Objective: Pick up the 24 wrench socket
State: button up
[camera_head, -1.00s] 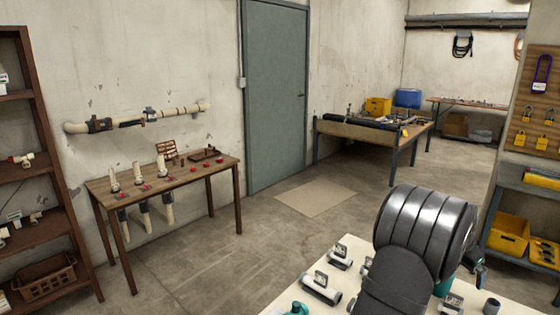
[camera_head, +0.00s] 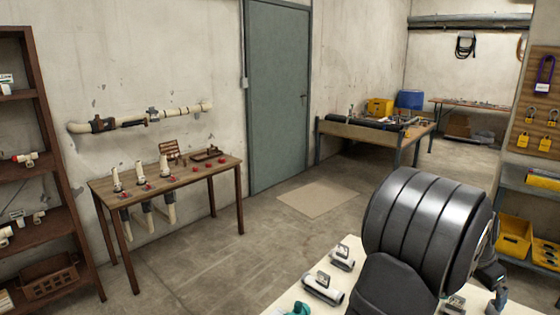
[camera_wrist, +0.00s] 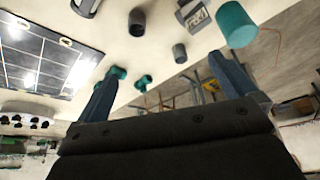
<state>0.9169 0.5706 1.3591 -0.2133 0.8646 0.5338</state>
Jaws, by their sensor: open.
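In the wrist view, two small dark grey cylinders, (camera_wrist: 137,22) and (camera_wrist: 180,53), stand on the pale table top; they look like sockets. No size mark is readable, so I cannot tell which, if either, is the 24 wrench socket. My gripper (camera_wrist: 163,68) is open, its two fingers spread wide with nothing between them. The second cylinder appears between the fingertip directions, apart from them. In the head view my arm's large dark link covers much of the table, and the gripper's fingertips cannot be made out there.
A teal cylinder (camera_wrist: 236,24) and a labelled grey part (camera_wrist: 192,14) lie near the cylinders. Small teal fittings (camera_wrist: 117,72) sit by the left finger. A gridded dark panel (camera_wrist: 38,58) is at left. In the head view, pipe pieces (camera_head: 323,288) lie left of my arm.

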dwell(0.4)
jog(key=c, duration=1)
jog(key=shift+o, duration=0.2)
